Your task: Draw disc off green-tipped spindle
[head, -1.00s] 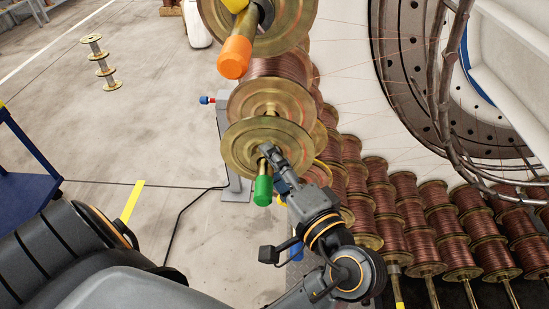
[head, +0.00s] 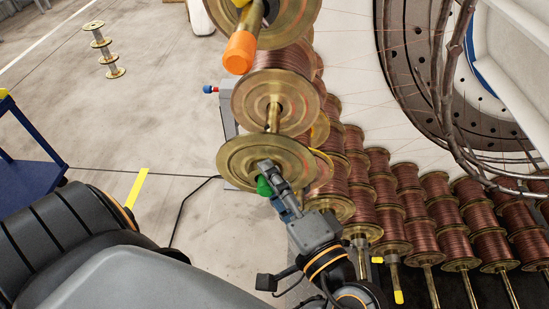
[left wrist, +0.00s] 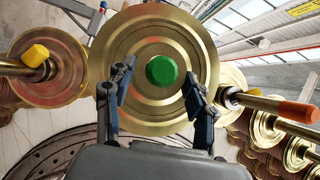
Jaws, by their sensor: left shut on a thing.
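The brass disc (head: 236,158) is on the green-tipped spindle (head: 273,117), apart from the copper spool behind it, with bare rod showing between. The green tip (head: 263,187) sits just in front of the disc, partly hidden by my fingers. My left gripper (head: 268,172) is shut on the disc from the front. In the left wrist view, my gripper's fingers (left wrist: 157,78) reach to the disc (left wrist: 150,115) on both sides of the green tip (left wrist: 161,70). The exact contact is hard to see. My right gripper is not in view.
The orange-tipped spindle (head: 240,52) is above the disc in the head view. A copper spool (head: 277,82) stays behind the disc. Rows of copper spools (head: 425,215) fill the right. The floor (head: 165,95) at left is open, with a blue cart (head: 25,170) at the edge.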

